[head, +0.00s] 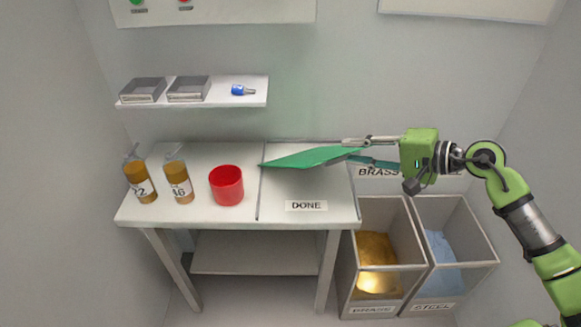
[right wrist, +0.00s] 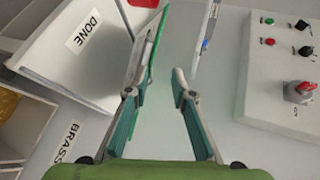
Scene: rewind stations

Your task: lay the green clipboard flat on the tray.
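The green clipboard (head: 302,158) is tilted over the back of the tray (head: 278,205), which carries a DONE label at the right of the table. Its left part reaches low near the tray's left edge. My right gripper (head: 348,151) is at its right end, fingers apart, one above the board and one below. My left gripper is out of view.
A red cup (head: 227,186) and two amber bottles, one here (head: 179,182), stand left of the tray. A shelf (head: 225,99) hangs above. Bins of brass (head: 378,262) and steel (head: 440,258) stand right of the table. The tray's front is clear.

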